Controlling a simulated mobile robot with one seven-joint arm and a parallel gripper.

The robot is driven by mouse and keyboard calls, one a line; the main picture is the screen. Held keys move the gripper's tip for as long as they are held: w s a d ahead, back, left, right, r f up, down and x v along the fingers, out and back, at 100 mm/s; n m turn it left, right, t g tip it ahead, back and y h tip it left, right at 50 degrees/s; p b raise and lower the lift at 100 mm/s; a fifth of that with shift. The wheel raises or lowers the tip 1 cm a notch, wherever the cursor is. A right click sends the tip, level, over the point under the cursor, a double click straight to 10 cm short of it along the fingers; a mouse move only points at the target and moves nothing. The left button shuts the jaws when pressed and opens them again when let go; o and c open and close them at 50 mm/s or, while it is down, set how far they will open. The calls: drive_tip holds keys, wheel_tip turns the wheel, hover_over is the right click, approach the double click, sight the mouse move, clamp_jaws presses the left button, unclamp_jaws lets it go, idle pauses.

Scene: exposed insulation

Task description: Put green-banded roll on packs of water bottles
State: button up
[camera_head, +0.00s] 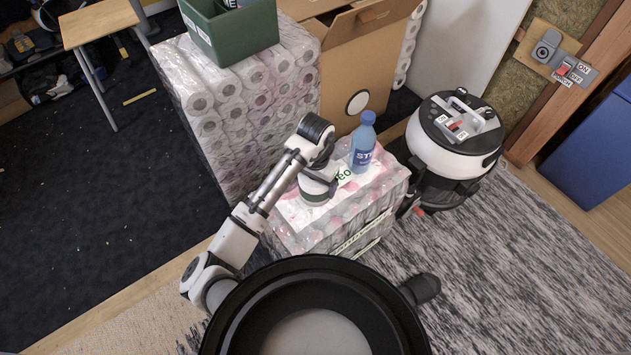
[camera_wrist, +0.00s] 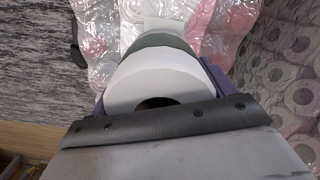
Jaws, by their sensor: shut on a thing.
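The green-banded roll (camera_wrist: 163,75) is white with a dark grey-green band and a dark hole in its near end. My gripper (camera_head: 318,184) is shut on it, with purple finger pads on both sides in the wrist view. In the head view the roll (camera_head: 314,197) shows just under my gripper, over the left part of the top of the plastic-wrapped packs of water bottles (camera_head: 352,222). Pink and white shapes of the packs show beyond the roll in the wrist view (camera_wrist: 205,25). I cannot tell whether the roll touches the packs.
A blue bottle (camera_head: 363,147) stands upright on the packs, right of my gripper. A tall stack of wrapped paper rolls (camera_head: 240,125) with a green crate (camera_head: 236,38) is behind left. A cardboard box (camera_head: 365,65) stands behind, a white-and-black vacuum (camera_head: 455,150) at right.

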drive_tip(key=shift+f, duration=0.15)
drive_tip(key=o, duration=0.9)
drive_tip(key=shift+o, duration=0.2)
wheel_tip(320, 180, up, 12)
drive_tip(key=shift+r+p, duration=0.2)
drive_tip(key=shift+p, duration=1)
